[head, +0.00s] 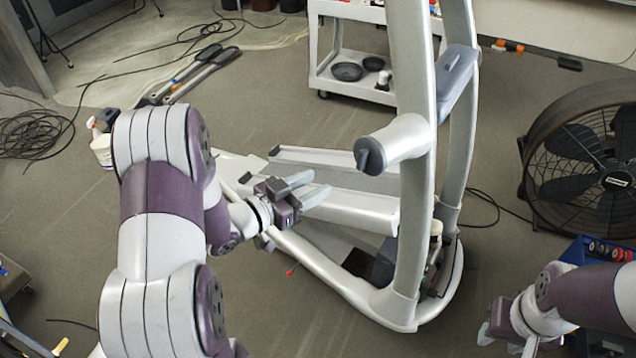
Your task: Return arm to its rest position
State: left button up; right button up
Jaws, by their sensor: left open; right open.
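My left arm comes up from the lower left and bends toward the middle. My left gripper (308,188) is open and empty, with its two grey fingers pointing right, in front of the elliptical machine (412,200) in the picture. I cannot tell whether it touches the machine's pedal rail (350,208). My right arm comes in from the lower right edge. My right gripper (492,335) is low in the picture, right of the machine's base, and only partly shown. I see nothing held in it.
A large black fan (590,165) stands at the right, above a blue bin (585,250). A white cart (350,90) stands behind the machine. Detached handles (200,72), a spray bottle (101,148) and coiled cables (35,132) lie or stand on the floor at the left.

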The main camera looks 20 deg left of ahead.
pick_arm(q)
jog(key=s+a+f+n+g+y, duration=0.5)
jog(key=s+a+f+g+y, duration=0.35)
jog(key=f, duration=0.25)
jog(key=s+d+r+g, duration=0.2)
jog(key=s+d+r, duration=0.1)
jog(key=d, duration=0.3)
jog(key=s+d+r+g, duration=0.2)
jog(key=s+d+r, duration=0.1)
jog(key=s+d, duration=0.2)
jog(key=shift+d+r+n+g, duration=0.3)
jog(key=shift+d+n+g, duration=0.05)
jog(key=shift+n, duration=0.05)
jog(key=shift+d, duration=0.1)
